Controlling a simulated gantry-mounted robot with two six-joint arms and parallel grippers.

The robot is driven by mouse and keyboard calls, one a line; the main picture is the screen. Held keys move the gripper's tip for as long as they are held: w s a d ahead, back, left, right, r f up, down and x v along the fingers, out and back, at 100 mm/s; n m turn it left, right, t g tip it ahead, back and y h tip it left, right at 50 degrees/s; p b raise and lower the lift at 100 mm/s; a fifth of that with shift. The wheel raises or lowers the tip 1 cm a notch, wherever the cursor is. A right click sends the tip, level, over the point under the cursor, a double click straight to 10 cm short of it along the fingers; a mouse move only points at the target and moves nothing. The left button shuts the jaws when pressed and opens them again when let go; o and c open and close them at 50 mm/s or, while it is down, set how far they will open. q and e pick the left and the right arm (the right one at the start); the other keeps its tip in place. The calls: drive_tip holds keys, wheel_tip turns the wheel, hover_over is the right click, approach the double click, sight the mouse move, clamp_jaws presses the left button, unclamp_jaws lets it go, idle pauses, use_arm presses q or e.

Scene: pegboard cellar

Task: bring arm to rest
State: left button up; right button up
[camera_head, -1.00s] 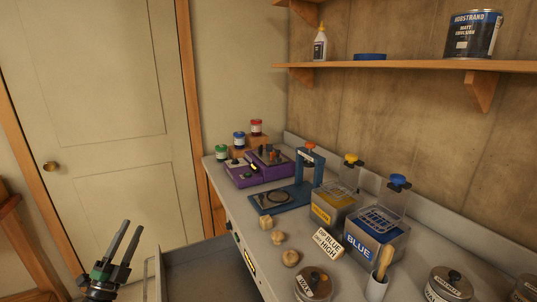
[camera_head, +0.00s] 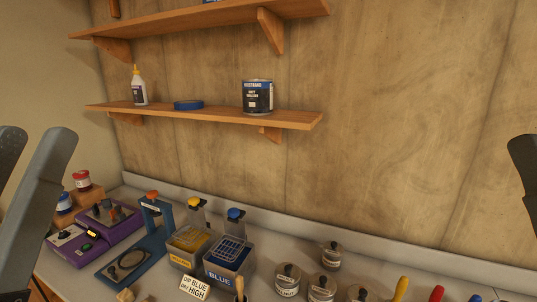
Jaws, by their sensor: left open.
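My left gripper (camera_head: 36,140) is large and close at the left edge of the head view. Its two grey fingers point up and stand apart, with nothing between them. They are in front of the left end of the bench and hide part of it. A dark grey finger tip of my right gripper (camera_head: 525,165) shows at the right edge. The rest of it is outside the picture, so its opening cannot be judged.
The bench carries a purple device (camera_head: 95,228), a blue press (camera_head: 140,250), a yellow tank (camera_head: 190,248), a blue tank (camera_head: 230,262) and several lidded jars (camera_head: 288,280). Above, a wooden shelf (camera_head: 215,115) holds a paint can (camera_head: 257,97). The wall at right is bare.

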use_arm(q)
wheel_tip(320, 180, up, 32)
drive_tip(key=p, duration=2.8)
drive_tip(key=shift+a+f+y, duration=0.15)
drive_tip(key=shift+y, duration=0.15)
use_arm(e)
wheel_tip(320, 180, up, 32)
drive_tip(key=shift+f, duration=0.15)
